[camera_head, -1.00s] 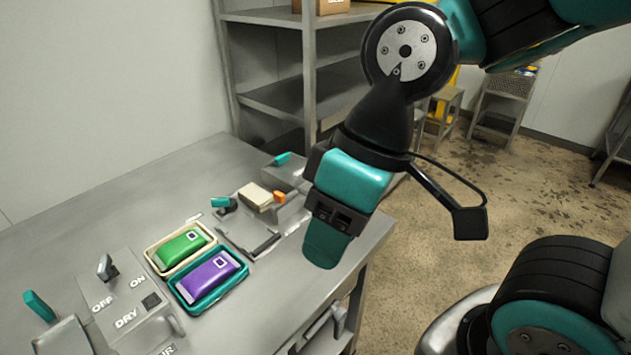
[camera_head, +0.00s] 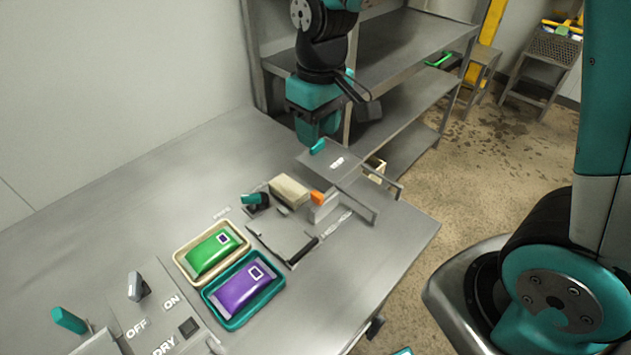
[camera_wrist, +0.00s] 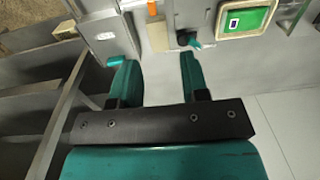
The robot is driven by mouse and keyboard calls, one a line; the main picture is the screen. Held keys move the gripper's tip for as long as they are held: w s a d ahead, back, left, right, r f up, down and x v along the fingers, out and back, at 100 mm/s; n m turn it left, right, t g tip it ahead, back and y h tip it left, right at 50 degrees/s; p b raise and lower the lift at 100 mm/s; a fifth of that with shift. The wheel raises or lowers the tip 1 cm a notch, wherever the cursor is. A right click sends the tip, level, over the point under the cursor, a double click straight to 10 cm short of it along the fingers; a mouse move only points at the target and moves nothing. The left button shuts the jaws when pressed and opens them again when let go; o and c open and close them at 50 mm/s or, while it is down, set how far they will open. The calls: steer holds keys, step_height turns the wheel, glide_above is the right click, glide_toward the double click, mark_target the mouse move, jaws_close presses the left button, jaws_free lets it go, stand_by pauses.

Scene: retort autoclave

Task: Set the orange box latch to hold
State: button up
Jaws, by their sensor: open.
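The orange latch tab (camera_head: 317,198) sits on the front side of a grey metal box (camera_head: 345,166) near the table's right edge. It also shows at the top edge of the wrist view (camera_wrist: 152,8). A teal handle (camera_head: 318,146) stands at the box's back left. My gripper (camera_head: 316,138) is behind the box, above the back of the table, apart from the orange tab. In the wrist view, my gripper's two teal fingers (camera_wrist: 156,68) are spread and empty. The teal handle (camera_wrist: 117,61) is close to the left finger; I cannot tell whether they touch.
A beige block (camera_head: 289,191) and a teal-tipped lever (camera_head: 255,199) are left of the box. A cream tray (camera_head: 177,257) holds a green pouch; a teal tray (camera_head: 232,326) holds a purple pouch. Metal shelves (camera_head: 395,55) stand behind. The table's back left is clear.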

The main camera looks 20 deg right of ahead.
mark_target(317, 194)
steer(key=f, duration=0.6)
steer(key=w+f, duration=0.1)
steer(key=f, duration=0.5)
steer(key=f+p, duration=0.1)
steer(key=f, duration=0.5)
steer(key=shift+w+d+f, duration=0.1)
steer(key=shift+w+d, duration=0.1)
steer(key=shift+d, duration=0.1)
